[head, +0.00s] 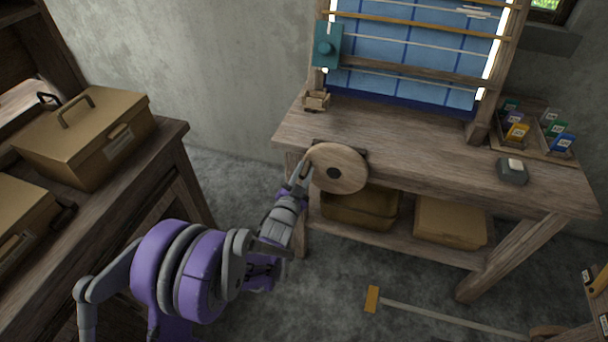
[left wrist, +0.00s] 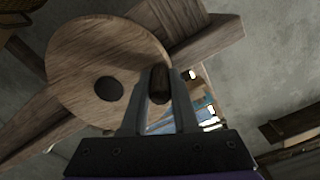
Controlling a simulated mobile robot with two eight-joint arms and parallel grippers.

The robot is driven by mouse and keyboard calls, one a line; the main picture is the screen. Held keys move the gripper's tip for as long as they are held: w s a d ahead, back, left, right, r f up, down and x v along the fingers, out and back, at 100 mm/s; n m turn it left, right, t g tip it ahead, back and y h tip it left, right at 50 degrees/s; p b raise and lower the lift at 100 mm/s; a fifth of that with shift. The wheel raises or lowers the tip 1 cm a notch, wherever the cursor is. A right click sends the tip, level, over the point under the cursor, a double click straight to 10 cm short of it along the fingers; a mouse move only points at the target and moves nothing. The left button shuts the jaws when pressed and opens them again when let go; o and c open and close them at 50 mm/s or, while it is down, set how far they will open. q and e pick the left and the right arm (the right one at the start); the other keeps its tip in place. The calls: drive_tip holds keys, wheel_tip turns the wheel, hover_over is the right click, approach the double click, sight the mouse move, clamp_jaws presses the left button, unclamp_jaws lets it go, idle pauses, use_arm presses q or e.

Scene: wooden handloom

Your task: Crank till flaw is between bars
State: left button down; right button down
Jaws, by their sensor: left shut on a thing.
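The crank is a round wooden wheel (head: 339,168) with a dark hub, mounted on the front of the loom table. It also fills the upper left of the left wrist view (left wrist: 75,60). My left gripper (head: 303,172) is shut on the crank's knob (left wrist: 158,84), at the wheel's left edge in the head view. Blue cloth (head: 390,88) hangs in the upright frame behind the table. An orange-brown bar (head: 400,21) and a wooden bar (head: 415,71) cross it. Pale marks (head: 476,12) near the cloth's top right may be the flaw; they lie above the orange-brown bar. My right gripper is out of view.
A teal box (head: 326,46) sits on the frame's left post. Tan boxes (head: 85,137) stand on the left bench. The floor between is mostly clear.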

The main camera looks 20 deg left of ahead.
use_arm(q)
drive_tip(key=shift+d+r+m, duration=0.1)
drive_tip(key=shift+r+m, duration=0.4)
drive_tip(key=shift+m, duration=0.1)
drive_tip(key=shift+d+r+p, duration=0.2)
drive_tip(key=shift+r+p, duration=0.1)
drive_tip(key=shift+r, duration=0.15)
drive_tip(key=c, duration=0.7)
unclamp_jaws()
drive_tip(key=s, duration=1.1)
drive_tip(key=shift+a, duration=0.2)
